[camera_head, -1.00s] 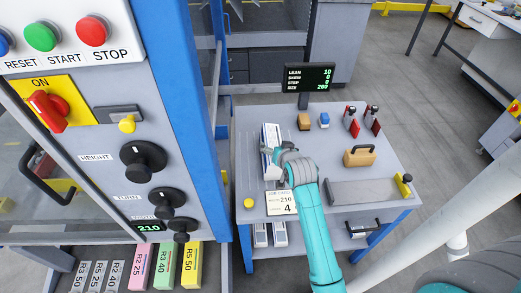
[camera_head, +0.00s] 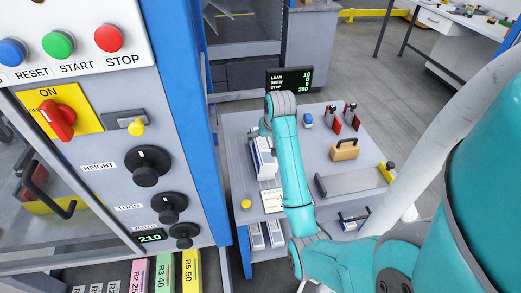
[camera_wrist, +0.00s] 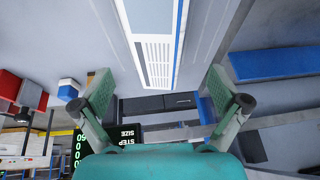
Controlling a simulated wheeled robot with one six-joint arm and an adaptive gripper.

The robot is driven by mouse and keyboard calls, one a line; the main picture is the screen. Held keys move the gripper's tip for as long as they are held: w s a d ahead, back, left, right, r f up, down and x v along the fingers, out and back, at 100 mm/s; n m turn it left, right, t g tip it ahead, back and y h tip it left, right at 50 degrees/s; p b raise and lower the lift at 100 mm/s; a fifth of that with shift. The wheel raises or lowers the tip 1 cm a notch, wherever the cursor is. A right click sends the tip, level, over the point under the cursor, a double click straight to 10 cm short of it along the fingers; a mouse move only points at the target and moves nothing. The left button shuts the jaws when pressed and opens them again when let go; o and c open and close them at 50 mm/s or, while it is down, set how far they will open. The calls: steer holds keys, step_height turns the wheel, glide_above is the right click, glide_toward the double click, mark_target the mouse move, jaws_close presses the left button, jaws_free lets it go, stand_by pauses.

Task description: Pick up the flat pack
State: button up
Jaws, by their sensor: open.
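A long white pack with blue edges (camera_head: 264,158) lies on the grey worktable (camera_head: 238,186), left of my arm in the head view. In the wrist view a pale pack with a printed white end and a blue side (camera_wrist: 155,48) runs up from between my fingertips to the top edge. My gripper (camera_wrist: 158,88) is open, with one green finger to each side of the pack's near end and empty space between. I cannot tell how far the pack is from the fingertips. My arm hides the gripper in the head view.
A black display (camera_head: 290,80) stands at the table's back edge. A blue block (camera_head: 308,120), red-handled clamps (camera_head: 336,121), a tan handled block (camera_head: 344,149) and a grey plate (camera_head: 347,180) lie to the right. Similar packs (camera_head: 257,237) sit below. A machine panel (camera_head: 110,120) stands close on the left.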

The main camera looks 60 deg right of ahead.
mark_target(264, 145)
steer(key=shift+d+x, duration=0.15)
steer(key=shift+x, duration=1.6)
steer(key=shift+d+x, duration=0.15)
steer(key=shift+x, duration=1.65)
steer(key=shift+r, duration=0.1)
steer(key=c, duration=1.6)
